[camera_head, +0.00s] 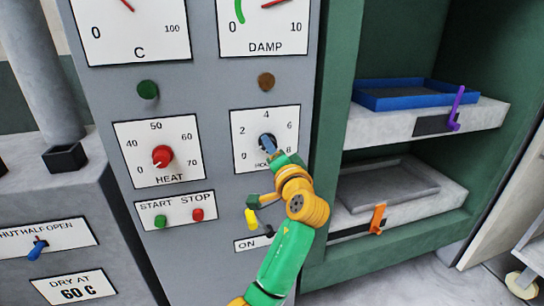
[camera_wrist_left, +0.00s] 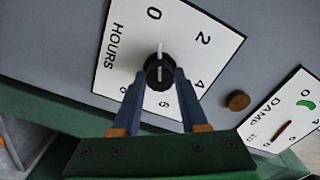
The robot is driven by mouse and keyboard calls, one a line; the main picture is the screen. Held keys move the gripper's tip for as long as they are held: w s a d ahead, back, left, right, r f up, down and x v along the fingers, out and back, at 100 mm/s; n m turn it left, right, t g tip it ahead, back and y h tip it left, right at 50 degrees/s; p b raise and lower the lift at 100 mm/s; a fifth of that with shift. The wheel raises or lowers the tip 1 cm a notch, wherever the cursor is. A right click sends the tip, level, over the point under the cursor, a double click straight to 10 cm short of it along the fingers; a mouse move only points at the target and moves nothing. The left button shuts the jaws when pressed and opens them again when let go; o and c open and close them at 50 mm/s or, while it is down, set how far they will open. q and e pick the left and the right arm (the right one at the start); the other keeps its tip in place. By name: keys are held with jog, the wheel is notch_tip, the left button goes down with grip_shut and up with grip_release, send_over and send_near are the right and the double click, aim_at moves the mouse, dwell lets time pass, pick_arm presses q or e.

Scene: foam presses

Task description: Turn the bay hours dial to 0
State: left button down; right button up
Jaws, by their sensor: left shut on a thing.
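The hours dial is a dark round knob (camera_wrist_left: 159,70) with a white pointer line, on a white plate (camera_wrist_left: 112,62) numbered from 0 and marked HOURS. In the left wrist view the pointer line aims up the picture, at or very near the 0. My left gripper (camera_head: 270,146) is at this dial in the head view and hides most of the knob. In the left wrist view its two blue fingers (camera_wrist_left: 160,82) lie on either side of the knob, shut on it. My right gripper is not in view.
Left of the hours dial is a red HEAT knob (camera_head: 162,156). Below are START and STOP buttons (camera_head: 178,217) and a yellow lever (camera_head: 251,218) close to my left arm. To the right, the open green cabinet (camera_head: 334,120) holds a blue tray (camera_head: 415,96) and a grey tray (camera_head: 388,189).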

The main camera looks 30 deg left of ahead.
pick_arm(q)
jog(key=shift+n+b, duration=0.3)
jog(key=shift+n, duration=0.2)
jog(key=shift+r, duration=0.1)
jog(key=shift+c, duration=2.2)
grip_release()
jog(key=b+v, duration=0.2)
jog(key=v, duration=0.5)
